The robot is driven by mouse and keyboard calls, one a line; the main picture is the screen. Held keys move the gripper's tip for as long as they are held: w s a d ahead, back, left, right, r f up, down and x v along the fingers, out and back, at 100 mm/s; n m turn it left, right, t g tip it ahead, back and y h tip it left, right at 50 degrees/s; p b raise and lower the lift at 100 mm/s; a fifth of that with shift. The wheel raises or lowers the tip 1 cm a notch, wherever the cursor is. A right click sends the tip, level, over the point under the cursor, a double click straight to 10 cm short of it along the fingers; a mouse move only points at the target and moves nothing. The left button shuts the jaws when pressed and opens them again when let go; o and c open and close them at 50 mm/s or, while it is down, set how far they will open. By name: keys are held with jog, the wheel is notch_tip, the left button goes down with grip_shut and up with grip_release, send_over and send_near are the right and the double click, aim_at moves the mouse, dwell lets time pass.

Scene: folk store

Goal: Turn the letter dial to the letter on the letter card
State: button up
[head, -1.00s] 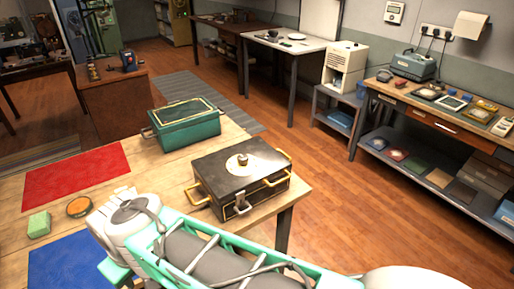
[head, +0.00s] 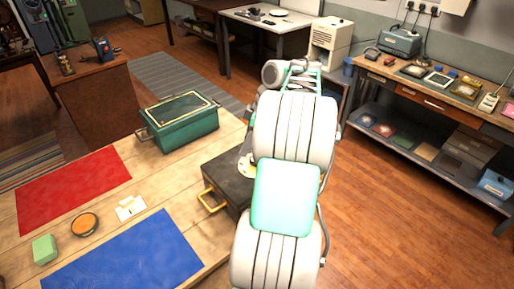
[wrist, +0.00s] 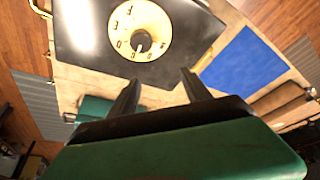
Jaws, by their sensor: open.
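The letter dial (wrist: 154,22) is a cream disc with black letters and a small grey central knob (wrist: 141,41). It sits on top of a black box (wrist: 85,25) with brass handles. In the head view my arm hides most of the black box (head: 232,185) and nearly all of the dial. My gripper (wrist: 159,83) is open and empty, its two dark fingers apart beside the dial in the wrist view. A small white card (head: 130,208), likely the letter card, lies on the table; its letter is too small to read.
The wooden table (head: 165,185) also holds a green metal box (head: 183,128), a red mat (head: 75,185), a blue mat (head: 130,257), a green block (head: 45,249) and a round orange tin (head: 85,225). A workbench (head: 440,98) with devices stands at the right.

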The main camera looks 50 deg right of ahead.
jog(key=s+d, duration=0.3)
jog(key=d, duration=0.2)
jog(key=shift+n, duration=0.4)
jog(key=x, duration=0.8)
jog(key=shift+s+f, duration=0.1)
jog(key=shift+f, duration=0.1)
grip_shut()
